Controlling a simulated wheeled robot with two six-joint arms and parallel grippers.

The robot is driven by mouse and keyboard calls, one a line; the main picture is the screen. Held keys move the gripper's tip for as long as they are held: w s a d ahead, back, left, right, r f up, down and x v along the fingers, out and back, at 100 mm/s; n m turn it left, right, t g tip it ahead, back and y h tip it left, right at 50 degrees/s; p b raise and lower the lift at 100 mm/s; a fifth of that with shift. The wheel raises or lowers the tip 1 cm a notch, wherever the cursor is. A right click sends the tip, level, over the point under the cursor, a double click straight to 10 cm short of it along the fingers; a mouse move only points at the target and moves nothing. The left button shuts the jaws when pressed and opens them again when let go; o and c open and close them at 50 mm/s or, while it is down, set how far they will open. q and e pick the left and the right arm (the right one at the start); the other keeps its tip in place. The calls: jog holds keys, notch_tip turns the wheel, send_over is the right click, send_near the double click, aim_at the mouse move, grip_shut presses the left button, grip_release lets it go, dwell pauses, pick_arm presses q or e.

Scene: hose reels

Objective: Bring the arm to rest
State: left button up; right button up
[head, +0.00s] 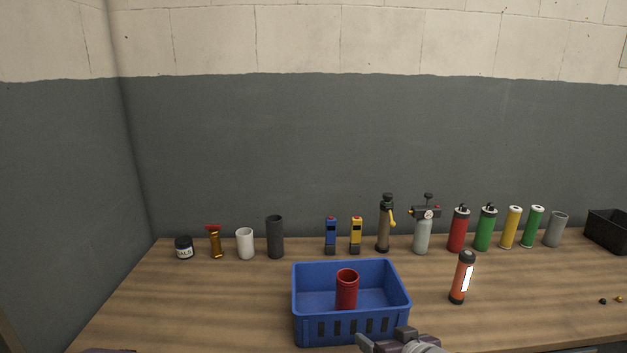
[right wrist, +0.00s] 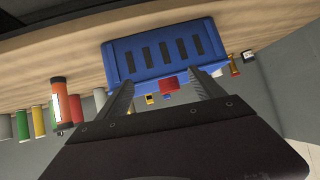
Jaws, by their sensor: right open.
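My right gripper (head: 384,338) is at the bottom edge of the head view, in front of the blue basket. In the right wrist view its two fingers (right wrist: 165,90) are spread apart with nothing between them. The blue basket (head: 350,327) stands on the wooden bench, and its slotted side also shows in the right wrist view (right wrist: 128,62). A red cup (head: 347,290) stands upright in the basket. My left gripper's fingers are not visible; only a dark sliver shows at the lower left of the head view.
An orange-red lamp (head: 462,278) stands right of the basket on the bench (head: 170,310). Several bottles, canisters and cups line the back, among them a dark grey cup (head: 275,238) and a green canister (head: 485,229). A black bin (head: 608,232) is at far right. The bench's left front is bare.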

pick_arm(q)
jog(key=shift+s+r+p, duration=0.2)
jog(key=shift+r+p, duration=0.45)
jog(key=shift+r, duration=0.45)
pick_arm(e)
jog(key=s+d+f+m+g+h, duration=0.1)
jog(key=s+f+g, duration=0.3)
jog(key=s, duration=0.4)
jog(key=s+d+f+m+g+h, duration=0.1)
jog(key=s+d+f+g, duration=0.1)
jog(key=s+f+g, duration=0.3)
jog(key=s, duration=0.4)
jog(key=shift+f+g+h, duration=0.2)
jog(key=shift+g+h, duration=0.1)
